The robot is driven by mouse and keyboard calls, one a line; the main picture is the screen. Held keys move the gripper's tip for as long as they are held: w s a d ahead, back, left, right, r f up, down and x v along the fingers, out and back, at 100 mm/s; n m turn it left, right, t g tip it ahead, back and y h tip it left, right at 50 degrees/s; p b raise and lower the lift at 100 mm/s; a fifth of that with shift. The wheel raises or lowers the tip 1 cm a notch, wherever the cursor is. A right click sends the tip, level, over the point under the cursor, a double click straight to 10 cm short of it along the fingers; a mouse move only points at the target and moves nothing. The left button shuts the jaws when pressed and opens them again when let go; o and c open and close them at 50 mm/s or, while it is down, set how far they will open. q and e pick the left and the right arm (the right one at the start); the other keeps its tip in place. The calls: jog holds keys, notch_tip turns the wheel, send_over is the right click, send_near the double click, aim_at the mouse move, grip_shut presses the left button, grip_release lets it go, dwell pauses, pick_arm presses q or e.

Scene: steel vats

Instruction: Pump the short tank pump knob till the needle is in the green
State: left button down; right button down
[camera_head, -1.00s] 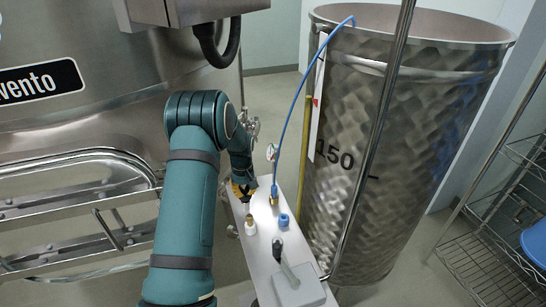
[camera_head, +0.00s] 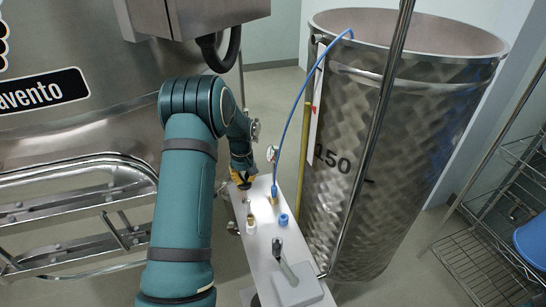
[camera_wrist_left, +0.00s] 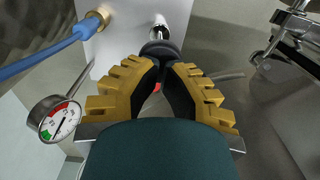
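My left gripper (camera_head: 244,184) is at the far end of the narrow metal plate (camera_head: 262,235). In the left wrist view its yellow, black-padded fingers (camera_wrist_left: 165,65) close in on the black pump knob (camera_wrist_left: 163,48). The fingers partly cover the knob and appear to hold it. A short silver shaft (camera_wrist_left: 158,33) shows between the knob and the plate. The round pressure gauge (camera_wrist_left: 57,120) has a white dial with red and green bands. Its needle points roughly downward; I cannot tell exactly which band it meets. My right gripper is out of view.
A blue hose (camera_head: 296,108) rises from the plate to a tall steel vat (camera_head: 385,150) marked 150. A blue cap (camera_head: 284,219) and a black lever (camera_head: 278,247) stand on the plate. A large steel tank is left; a wire rack (camera_head: 485,265) is right.

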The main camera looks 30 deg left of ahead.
aim_at(246, 193)
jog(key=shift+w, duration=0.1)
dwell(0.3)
